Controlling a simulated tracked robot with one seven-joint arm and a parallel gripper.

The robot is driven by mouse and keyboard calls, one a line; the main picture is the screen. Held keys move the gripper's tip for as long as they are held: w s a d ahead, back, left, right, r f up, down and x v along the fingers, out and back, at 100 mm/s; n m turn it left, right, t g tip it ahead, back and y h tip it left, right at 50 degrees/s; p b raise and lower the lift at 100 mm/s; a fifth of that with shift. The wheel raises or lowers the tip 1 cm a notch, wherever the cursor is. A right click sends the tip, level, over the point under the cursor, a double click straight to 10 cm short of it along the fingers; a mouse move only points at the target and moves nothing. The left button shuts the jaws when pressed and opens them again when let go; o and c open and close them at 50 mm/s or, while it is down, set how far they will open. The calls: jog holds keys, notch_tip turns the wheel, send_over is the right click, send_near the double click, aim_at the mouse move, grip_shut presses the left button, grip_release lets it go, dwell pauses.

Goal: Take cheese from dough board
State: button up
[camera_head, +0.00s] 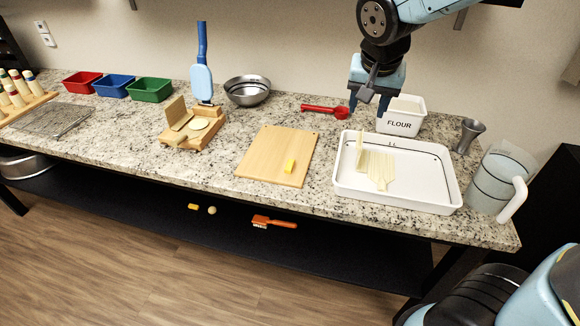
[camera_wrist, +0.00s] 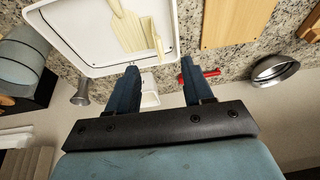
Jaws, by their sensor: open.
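In the wrist view the board (camera_wrist: 232,22) shows in part at the top, with no cheese visible on that part. My gripper (camera_head: 369,105) is open and empty, above the back of the counter near the flour box, to the right of the board and well apart from the cheese. In the wrist view its two fingers (camera_wrist: 158,82) are spread with nothing between them.
A white tray (camera_head: 346,186) with pale wooden paddles stands right of the board. The flour box (camera_head: 399,124), a red-handled tool (camera_head: 325,111), a steel bowl (camera_head: 247,91) and a wooden press (camera_head: 193,128) stand around. A pitcher (camera_head: 497,180) is at the right end. Another yellow piece (camera_head: 193,206) lies on the lower shelf.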

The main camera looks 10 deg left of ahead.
jog(key=a+f, duration=0.5)
jog(key=a, duration=0.5)
send_near(290, 163)
jog(key=f, duration=0.2)
jog(key=shift+w+a+f, duration=0.25)
jog(key=shift+a+f, duration=0.15)
jog(key=x, duration=0.4)
jog(key=shift+w+d+r, duration=0.1)
jog(key=shift+w+d, duration=0.1)
jog(key=shift+d, duration=0.2)
jog(key=shift+w+f+t, duration=0.3)
jog(key=shift+f, duration=0.35)
jog(key=shift+c, duration=0.4)
grip_shut()
